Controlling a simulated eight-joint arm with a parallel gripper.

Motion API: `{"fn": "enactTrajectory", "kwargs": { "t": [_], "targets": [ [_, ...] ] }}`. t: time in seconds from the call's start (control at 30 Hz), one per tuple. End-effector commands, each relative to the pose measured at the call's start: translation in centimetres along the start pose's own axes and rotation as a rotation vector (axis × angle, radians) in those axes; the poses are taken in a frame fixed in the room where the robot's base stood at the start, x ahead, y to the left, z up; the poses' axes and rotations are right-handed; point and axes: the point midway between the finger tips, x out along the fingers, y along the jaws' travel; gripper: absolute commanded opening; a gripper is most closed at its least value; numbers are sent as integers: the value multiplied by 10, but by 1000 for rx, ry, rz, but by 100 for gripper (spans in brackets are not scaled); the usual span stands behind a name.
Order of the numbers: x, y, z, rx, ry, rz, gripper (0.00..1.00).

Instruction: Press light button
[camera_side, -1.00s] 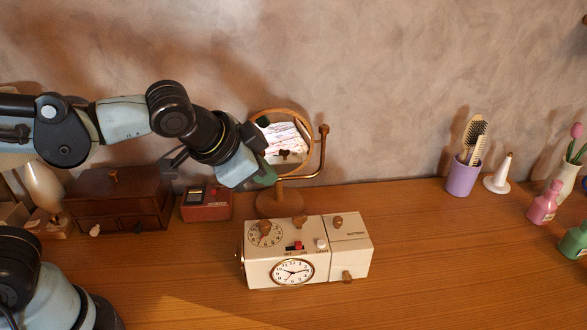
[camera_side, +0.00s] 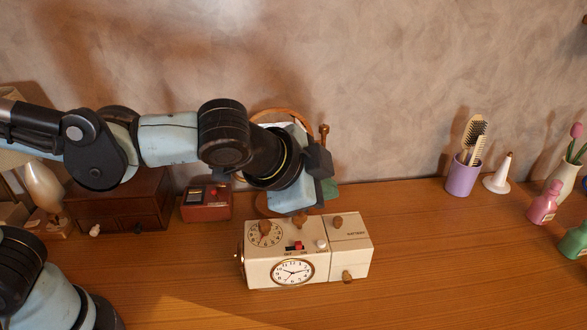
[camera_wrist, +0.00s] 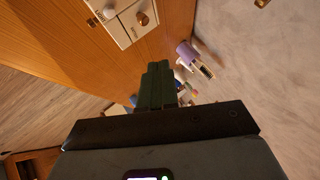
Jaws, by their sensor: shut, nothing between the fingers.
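A cream clock box (camera_side: 258,270) stands on the wooden table, with a round clock face (camera_side: 293,272) on its front. Its top has a dial with a brown knob (camera_side: 265,231), a red switch (camera_side: 298,246), a white round button (camera_side: 321,244) and more brown knobs. In the wrist view the fingers (camera_wrist: 156,86) are together, and part of the box (camera_wrist: 122,25) shows at the top.
A round mirror (camera_side: 268,116) stands behind the box, largely hidden by my arm. A red device (camera_side: 207,206) and a brown chest (camera_side: 120,203) are to the left. A purple brush cup (camera_side: 462,177), white cone (camera_side: 499,178) and bottles are right. The table right of the box is clear.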

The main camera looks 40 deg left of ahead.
Motion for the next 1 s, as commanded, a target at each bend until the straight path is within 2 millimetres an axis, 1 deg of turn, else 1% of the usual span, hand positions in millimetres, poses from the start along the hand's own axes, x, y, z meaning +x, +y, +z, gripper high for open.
{"fn": "enactTrajectory", "kwargs": {
  "t": [0.3,0.53,0.73,1.0],
  "targets": [
    [28,20,20,-1,0,0,0],
    [46,34,33,-1,0,0,0],
    [54,40,40,-1,0,0,0],
    [56,41,41,-1,0,0,0]
  ]
}}
